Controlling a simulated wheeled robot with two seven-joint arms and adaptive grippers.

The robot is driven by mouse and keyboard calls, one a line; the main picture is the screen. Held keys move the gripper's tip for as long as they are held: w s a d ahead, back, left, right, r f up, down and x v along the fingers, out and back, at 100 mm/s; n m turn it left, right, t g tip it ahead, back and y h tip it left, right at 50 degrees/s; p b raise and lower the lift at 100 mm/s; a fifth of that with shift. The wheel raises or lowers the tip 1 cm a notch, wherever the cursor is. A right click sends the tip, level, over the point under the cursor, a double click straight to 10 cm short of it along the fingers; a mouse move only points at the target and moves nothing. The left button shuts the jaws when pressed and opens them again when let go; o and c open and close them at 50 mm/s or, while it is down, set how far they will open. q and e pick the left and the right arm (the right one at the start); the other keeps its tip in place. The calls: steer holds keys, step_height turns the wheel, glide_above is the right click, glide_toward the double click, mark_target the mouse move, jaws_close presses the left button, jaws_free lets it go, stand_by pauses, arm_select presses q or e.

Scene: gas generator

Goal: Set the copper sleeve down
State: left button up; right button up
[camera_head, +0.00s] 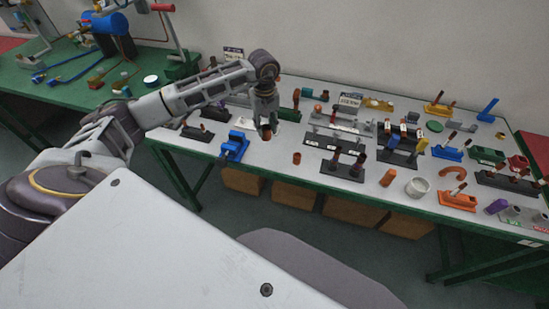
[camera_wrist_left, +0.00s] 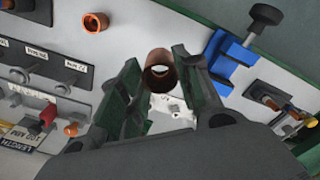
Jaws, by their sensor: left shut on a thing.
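My left gripper (camera_head: 266,121) points down above the near left part of the table, shut on the copper sleeve (camera_head: 266,133). In the left wrist view the sleeve (camera_wrist_left: 160,72) is a short reddish-brown tube between the two green-padded fingers (camera_wrist_left: 158,95), its open end facing the camera. The sleeve is held apart from the tabletop as far as I can tell; the exact height is unclear. My right gripper is not in view.
A blue vise (camera_head: 234,147) stands left of the gripper. A second copper ring (camera_head: 297,158) stands on the bare white tabletop to the right. A black holder with upright pieces (camera_head: 343,167) stands farther right. Bare table lies between vise and ring, near the front edge.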

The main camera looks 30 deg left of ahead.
arm_select(q)
steer(key=shift+d, duration=0.25)
steer(key=shift+d+m, duration=0.3)
steer(key=shift+m, duration=0.2)
steer(key=shift+w+m, duration=0.25)
steer(key=shift+m, duration=0.85)
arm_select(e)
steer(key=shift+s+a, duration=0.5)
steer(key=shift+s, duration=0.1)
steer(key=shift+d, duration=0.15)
